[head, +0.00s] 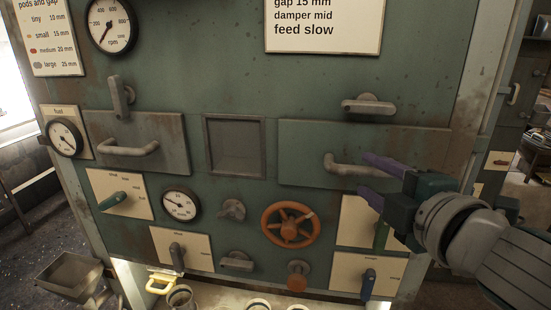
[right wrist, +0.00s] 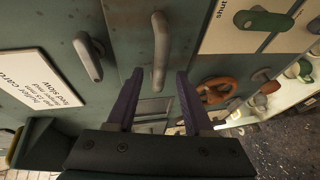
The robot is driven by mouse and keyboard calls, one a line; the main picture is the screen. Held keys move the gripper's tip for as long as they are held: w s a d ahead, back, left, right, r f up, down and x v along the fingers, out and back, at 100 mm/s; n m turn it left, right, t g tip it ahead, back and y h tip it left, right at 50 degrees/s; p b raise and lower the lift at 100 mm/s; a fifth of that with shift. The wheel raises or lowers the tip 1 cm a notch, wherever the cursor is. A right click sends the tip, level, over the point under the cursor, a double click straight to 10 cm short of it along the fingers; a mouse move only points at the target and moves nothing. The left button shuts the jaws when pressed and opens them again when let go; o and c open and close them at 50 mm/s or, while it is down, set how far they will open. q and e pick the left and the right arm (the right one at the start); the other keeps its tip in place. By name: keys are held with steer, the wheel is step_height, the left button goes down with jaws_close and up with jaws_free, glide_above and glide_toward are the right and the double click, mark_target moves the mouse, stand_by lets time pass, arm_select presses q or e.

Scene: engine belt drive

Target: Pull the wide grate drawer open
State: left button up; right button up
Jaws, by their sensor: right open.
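The wide drawer front (head: 300,150) is a green-grey panel on the right of the machine and lies about flush with its face. Its grey bar handle (head: 340,162) sits mid-front, its right end hidden behind my upper finger. My right gripper (head: 367,175) is open, with purple fingers pointing at the handle from the right. In the right wrist view the handle (right wrist: 160,50) appears upright, just beyond the gap between the open fingertips (right wrist: 158,78). Nothing is between the fingers, and I cannot tell that they touch the handle. My left gripper is not in view.
A smaller drawer (head: 170,135) with its own handle (head: 130,149) is at left. A grey lever (head: 368,104) projects above the wide drawer. An orange handwheel (head: 289,225) and a blue-handled lever (head: 368,282) are below. Metal cups (head: 180,297) stand on the ledge.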

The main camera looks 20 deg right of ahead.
mark_target(364, 174)
steer(key=shift+x, duration=1.85)
steer(key=shift+c, duration=0.2)
jaws_close()
